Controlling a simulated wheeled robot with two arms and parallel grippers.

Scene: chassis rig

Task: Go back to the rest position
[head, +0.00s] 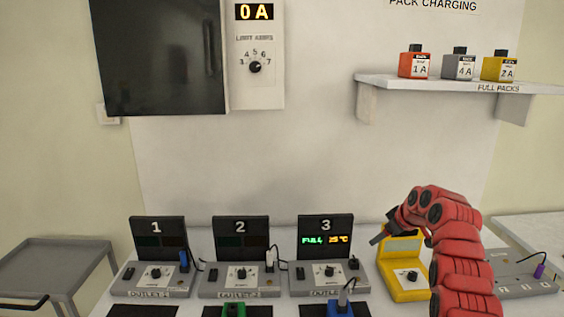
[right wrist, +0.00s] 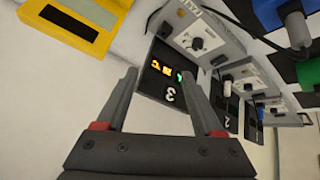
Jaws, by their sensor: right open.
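My right gripper (head: 378,238) is at the end of the red arm at the right of the head view, above the bench and just right of the outlet 3 charger. In the right wrist view its two fingers (right wrist: 165,92) are apart, with nothing held between them. Beyond them is the lit screen of outlet 3 (right wrist: 166,72). In the head view this charger (head: 325,235) reads FULL and 25 °C. My left gripper is not in view.
Chargers 1 (head: 157,238) and 2 (head: 240,237) have dark screens. A green pack (head: 233,310) and a blue pack (head: 341,309) are at the front. A yellow device (head: 402,284) stands partly behind my arm. A wall shelf (head: 440,83) holds three packs. A grey cart (head: 60,262) is left.

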